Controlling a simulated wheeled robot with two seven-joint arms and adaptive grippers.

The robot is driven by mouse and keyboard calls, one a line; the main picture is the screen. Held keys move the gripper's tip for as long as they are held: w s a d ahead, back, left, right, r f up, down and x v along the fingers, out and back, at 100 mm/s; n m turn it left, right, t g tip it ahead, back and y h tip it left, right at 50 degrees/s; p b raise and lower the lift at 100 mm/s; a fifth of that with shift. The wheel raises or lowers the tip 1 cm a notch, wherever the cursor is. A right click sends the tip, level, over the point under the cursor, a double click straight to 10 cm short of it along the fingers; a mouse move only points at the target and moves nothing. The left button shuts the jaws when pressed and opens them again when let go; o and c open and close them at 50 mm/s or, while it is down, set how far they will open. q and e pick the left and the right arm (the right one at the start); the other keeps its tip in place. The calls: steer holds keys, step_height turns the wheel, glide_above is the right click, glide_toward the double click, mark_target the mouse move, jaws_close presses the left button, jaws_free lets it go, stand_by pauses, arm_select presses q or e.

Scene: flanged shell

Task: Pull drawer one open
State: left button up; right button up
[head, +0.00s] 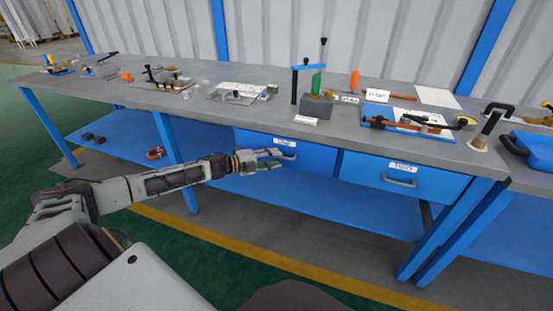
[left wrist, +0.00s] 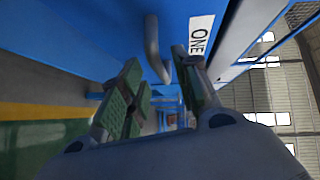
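Drawer one (head: 318,160) is a blue drawer under the grey bench top, and its front looks flush, so it appears shut. Its white label (left wrist: 200,36) reads ONE in the left wrist view. Its grey bar handle (left wrist: 155,50) shows there too, and the handle is partly covered by my gripper in the head view. My left gripper (head: 272,160) is at the front of drawer one, by the handle. In the left wrist view its green-padded fingers (left wrist: 158,78) are apart, with the handle just ahead, roughly between the tips. Contact cannot be told. My right gripper is not in view.
Drawer two (head: 385,183), with its own handle (head: 399,183), is to the right. The grey bench top (head: 240,118) above carries tools, trays and a grey block (head: 317,107). A blue lower shelf (head: 300,203) lies below. The floor in front is clear.

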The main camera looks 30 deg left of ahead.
arm_select(q)
steer(key=shift+w+d+f, duration=0.1)
steer(key=shift+w+d, duration=0.25)
steer(key=shift+w, duration=0.25)
steer(key=shift+w, duration=0.1)
jaws_close()
stand_by(0.3)
